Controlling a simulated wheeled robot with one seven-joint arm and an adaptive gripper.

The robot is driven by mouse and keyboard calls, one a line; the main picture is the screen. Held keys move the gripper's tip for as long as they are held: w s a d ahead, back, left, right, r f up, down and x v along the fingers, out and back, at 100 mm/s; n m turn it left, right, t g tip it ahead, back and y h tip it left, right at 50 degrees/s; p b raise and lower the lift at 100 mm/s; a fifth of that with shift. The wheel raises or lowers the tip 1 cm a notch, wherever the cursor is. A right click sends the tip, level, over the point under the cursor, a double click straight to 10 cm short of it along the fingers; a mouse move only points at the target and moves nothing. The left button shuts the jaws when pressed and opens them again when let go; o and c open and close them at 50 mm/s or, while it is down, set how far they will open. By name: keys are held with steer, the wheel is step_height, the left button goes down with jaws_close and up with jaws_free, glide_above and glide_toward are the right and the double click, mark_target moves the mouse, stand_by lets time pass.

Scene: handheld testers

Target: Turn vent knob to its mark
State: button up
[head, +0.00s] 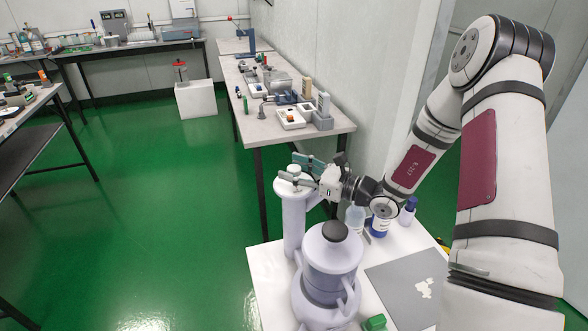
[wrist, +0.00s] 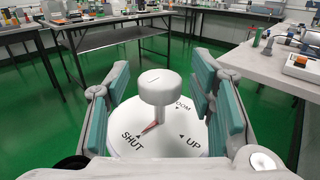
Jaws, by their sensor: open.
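The vent knob (wrist: 158,88) is a pale round cap on a short stem, standing upright on a white round dial (wrist: 180,145). The dial reads SHUT at lower left, UP at lower right and a partly hidden word ending in OOM at the back. A red pointer (wrist: 150,128) at the stem's foot points toward SHUT. My gripper (wrist: 160,78) is open, its teal-padded fingers on either side of the knob with gaps showing. In the head view my gripper (head: 307,164) is at the top of the tall pale column (head: 293,220) that bears the knob.
A pale vessel with a dark cap (head: 335,232) stands right beside the column on a white table (head: 268,270). Bottles (head: 380,222), a grey mat (head: 400,290) and a green-capped item (head: 375,322) are near. A bench with devices (head: 290,135) stands behind. Green floor is open at left.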

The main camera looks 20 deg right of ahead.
steer(key=v, duration=1.1)
steer(key=shift+s+d, duration=0.25)
steer(key=shift+s, duration=0.05)
steer(key=s+a+r+n+g+y, duration=0.2)
steer(key=s+a+r+n+g, duration=0.75)
steer(key=a+n, duration=0.3)
steer(key=s+a+r+n+g+h, duration=0.2)
steer(key=s+n+g+h, duration=0.15)
steer(key=s, duration=0.45)
steer(key=s+a+r+n+g+h, duration=0.1)
steer(key=s+n+g+h, duration=0.1)
steer(key=s+n+h, duration=0.45)
steer(key=s+d+r+n+t+h, duration=0.25)
steer(key=s+d+n+h, duration=0.25)
steer(key=s+d, duration=0.3)
step_height(320, 180, up, 15)
steer(key=t+p, duration=0.3)
steer(key=p, duration=1.1)
steer(key=shift+s+a+r+t, duration=0.25)
steer(key=shift+s+a+t, duration=0.05)
steer(key=shift+s+t, duration=0.05)
